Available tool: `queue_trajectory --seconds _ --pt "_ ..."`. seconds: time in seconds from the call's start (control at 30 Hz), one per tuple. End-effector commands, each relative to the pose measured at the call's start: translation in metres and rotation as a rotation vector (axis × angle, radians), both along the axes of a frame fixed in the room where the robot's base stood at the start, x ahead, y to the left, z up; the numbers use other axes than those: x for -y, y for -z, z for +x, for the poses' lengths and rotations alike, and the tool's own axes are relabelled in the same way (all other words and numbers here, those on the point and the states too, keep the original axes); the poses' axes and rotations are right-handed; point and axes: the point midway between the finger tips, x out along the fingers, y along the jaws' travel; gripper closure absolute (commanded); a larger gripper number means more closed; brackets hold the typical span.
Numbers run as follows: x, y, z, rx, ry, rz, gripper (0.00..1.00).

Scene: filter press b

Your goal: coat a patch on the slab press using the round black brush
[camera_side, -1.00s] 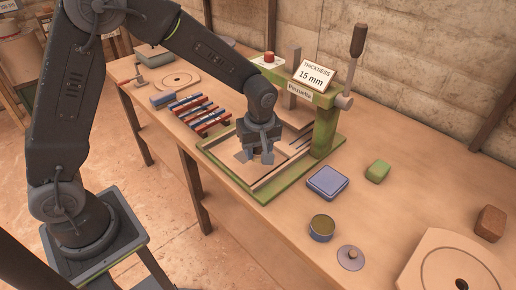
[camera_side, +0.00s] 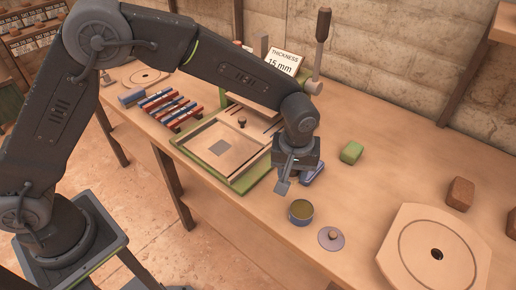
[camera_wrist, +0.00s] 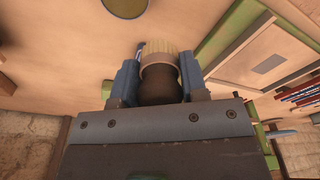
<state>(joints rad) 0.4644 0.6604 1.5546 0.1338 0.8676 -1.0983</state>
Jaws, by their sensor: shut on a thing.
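In the wrist view my gripper (camera_wrist: 158,78) is shut on the round black brush (camera_wrist: 160,85), with pale bristles pointing away from me. The side view does not clearly show the brush. The slab press (camera_side: 178,143) has a green frame and a tan bed. A small dark knob (camera_side: 241,122) stands at the bed's back.
A round open tin (camera_side: 301,212) and a lid with a knob (camera_side: 331,238) stand in front. A green block (camera_side: 351,152), a brown block (camera_side: 460,194) and a large pale board (camera_side: 400,250) are to the right. Red and blue sticks (camera_side: 170,105) lie left of the press.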

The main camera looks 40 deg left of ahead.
Motion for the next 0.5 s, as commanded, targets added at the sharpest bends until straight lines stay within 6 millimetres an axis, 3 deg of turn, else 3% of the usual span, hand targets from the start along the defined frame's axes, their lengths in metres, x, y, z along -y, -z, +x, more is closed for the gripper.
queue_trajectory --seconds 0.03,0.1,0.2,0.5 --pt "0.016 0.001 -0.002 0.0 0.051 -0.001 0.79" --pt "0.031 0.002 -0.005 0.0 0.102 -0.001 0.79" --pt "0.043 0.002 -0.007 0.0 0.146 0.0 0.79" --pt "0.046 0.022 -0.008 -0.001 0.161 0.002 0.79"
